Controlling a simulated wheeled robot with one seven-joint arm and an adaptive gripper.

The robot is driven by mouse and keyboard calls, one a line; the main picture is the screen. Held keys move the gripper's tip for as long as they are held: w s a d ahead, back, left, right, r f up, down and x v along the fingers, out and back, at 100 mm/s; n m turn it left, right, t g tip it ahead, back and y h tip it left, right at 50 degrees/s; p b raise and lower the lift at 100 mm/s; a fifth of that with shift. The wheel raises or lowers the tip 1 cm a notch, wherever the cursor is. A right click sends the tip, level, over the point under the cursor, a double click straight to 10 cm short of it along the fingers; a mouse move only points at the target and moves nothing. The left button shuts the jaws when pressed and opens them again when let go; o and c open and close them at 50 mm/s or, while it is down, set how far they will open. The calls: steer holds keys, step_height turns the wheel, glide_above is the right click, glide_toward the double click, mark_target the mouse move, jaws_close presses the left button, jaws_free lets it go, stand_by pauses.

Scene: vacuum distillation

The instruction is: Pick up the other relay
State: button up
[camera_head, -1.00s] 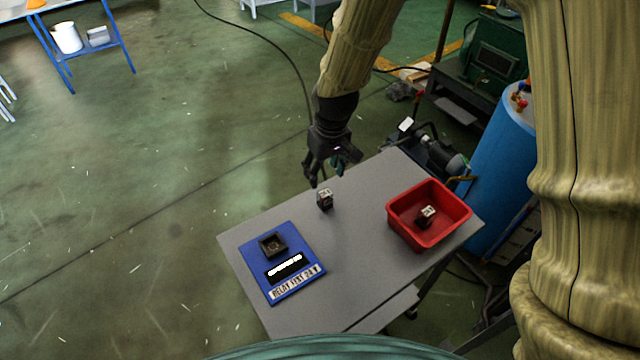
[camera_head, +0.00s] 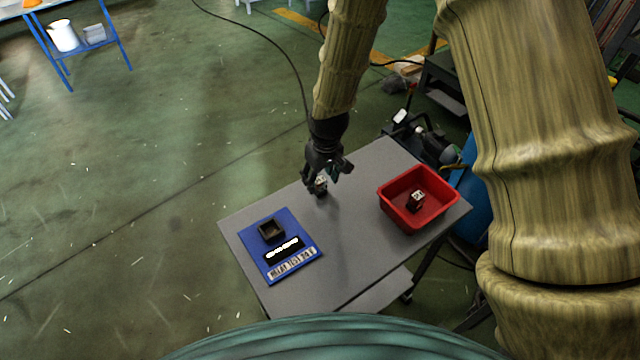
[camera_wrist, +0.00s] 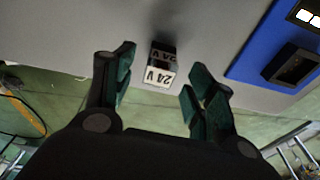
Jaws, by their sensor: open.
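One relay (camera_head: 320,187), a small dark block with a white label, stands on the grey table near its far left edge. I see no finger touching the relay. Another relay (camera_head: 415,200) lies in the red bin (camera_head: 440,217) on the right of the table.
A blue test board (camera_head: 251,247) with a dark, empty-looking socket (camera_head: 271,231) and a display lies on the left of the grey table (camera_head: 345,255). The table between board and bin is clear. A blue cylinder (camera_head: 474,205) and machinery stand beyond the table's right side.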

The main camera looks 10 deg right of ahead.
steer(key=shift+w+f, duration=0.3)
steer(key=shift+f, duration=0.65)
steer(key=shift+s+f, duration=0.1)
steer(key=shift+s, duration=0.05)
steer(key=shift+f, duration=0.15)
steer(key=shift+c, duration=0.4)
steer(key=c, duration=1)
steer(key=shift+r, duration=0.2)
